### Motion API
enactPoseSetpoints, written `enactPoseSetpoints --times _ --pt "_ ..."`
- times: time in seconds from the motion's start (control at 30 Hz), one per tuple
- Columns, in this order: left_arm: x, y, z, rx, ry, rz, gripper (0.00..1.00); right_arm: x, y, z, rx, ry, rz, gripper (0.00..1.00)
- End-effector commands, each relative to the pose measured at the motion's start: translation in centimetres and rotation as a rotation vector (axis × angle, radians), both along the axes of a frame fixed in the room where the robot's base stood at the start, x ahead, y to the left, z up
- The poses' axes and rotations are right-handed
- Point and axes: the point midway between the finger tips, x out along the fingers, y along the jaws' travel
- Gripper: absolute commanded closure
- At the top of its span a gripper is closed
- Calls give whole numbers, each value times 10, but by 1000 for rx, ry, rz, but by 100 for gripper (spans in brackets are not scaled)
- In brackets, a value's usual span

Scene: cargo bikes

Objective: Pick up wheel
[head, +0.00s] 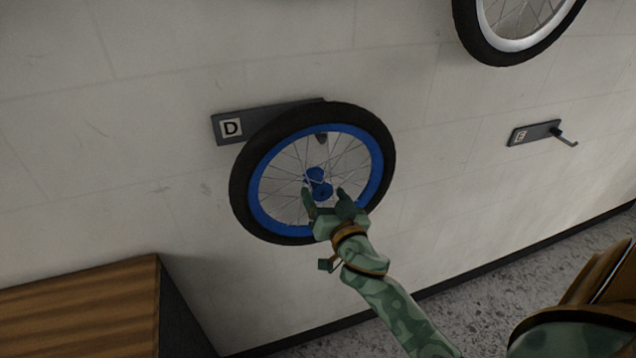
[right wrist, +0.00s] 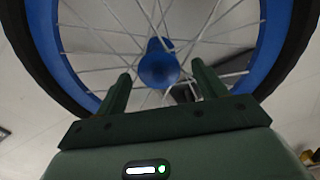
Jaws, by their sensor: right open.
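A wheel with a black tyre, blue rim and blue hub (head: 262,215) hangs on the wall at the plate marked D. My right gripper (head: 326,190) is in front of the wheel's lower half, its fingers pointing up at the hub. In the right wrist view, the open fingers (right wrist: 160,82) stand on either side of the blue hub (right wrist: 158,64), with the hub appearing beyond their tips. I cannot tell whether they touch the wheel. The left gripper is not in view.
The dark wall plate D (head: 231,128) is partly behind the wheel. A second wheel with a silver rim (head: 515,45) shows at the top right. An empty hook plate (head: 534,132) is below it. A wooden box (head: 80,305) stands at the lower left.

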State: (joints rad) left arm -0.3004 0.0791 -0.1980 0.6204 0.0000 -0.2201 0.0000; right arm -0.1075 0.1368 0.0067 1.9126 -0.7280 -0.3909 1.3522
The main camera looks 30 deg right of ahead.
Motion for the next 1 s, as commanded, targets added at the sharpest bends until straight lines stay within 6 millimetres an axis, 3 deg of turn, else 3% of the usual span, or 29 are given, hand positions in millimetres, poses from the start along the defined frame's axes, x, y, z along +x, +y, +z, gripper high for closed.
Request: enactPoseSetpoints --times 0.33,0.6,0.67,0.87,1.0 --pt "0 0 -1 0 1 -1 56 47 -10 -4 -3 -1 1 30" --pt "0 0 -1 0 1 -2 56 51 -12 -5 -1 1 0 30" --pt "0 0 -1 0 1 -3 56 51 -12 -5 -1 1 0 44" --pt "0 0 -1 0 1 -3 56 51 -11 -5 -1 1 0 99" --pt "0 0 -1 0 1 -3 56 52 -12 -2 -1 -5 0 100"
